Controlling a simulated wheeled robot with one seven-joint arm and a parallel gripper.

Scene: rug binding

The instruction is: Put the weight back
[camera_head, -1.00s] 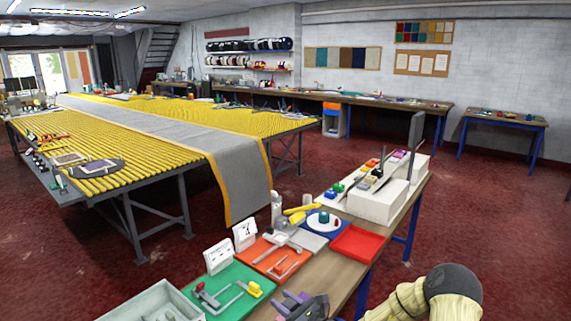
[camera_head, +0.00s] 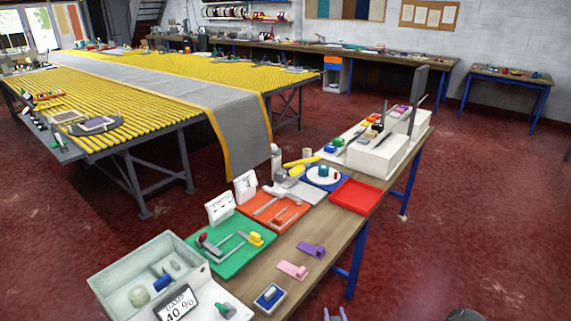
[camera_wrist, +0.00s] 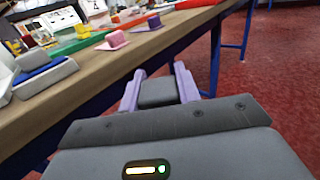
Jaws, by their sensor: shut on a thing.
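My gripper (camera_head: 335,314) shows at the bottom edge of the head view, just off the near side of the bench. In the wrist view its two lilac fingers (camera_wrist: 160,88) are shut on a dark grey block (camera_wrist: 158,94), which may be the weight. The block is held clear of the bench, beside its edge and over the red floor; its far side is hidden. On the wooden bench (camera_head: 325,232) lie a pink piece (camera_head: 293,270), a purple piece (camera_head: 311,250) and a white-and-blue pad (camera_head: 269,298); the pink (camera_wrist: 116,39) and purple pieces also show in the wrist view.
A grey-green bin (camera_head: 130,262), a "40 %" sign (camera_head: 178,303), a green mat (camera_head: 228,250), an orange mat (camera_head: 275,213) and a red tray (camera_head: 355,195) crowd the bench. A white stepped stand (camera_head: 380,152) is at its far end. Red floor to the right is open.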

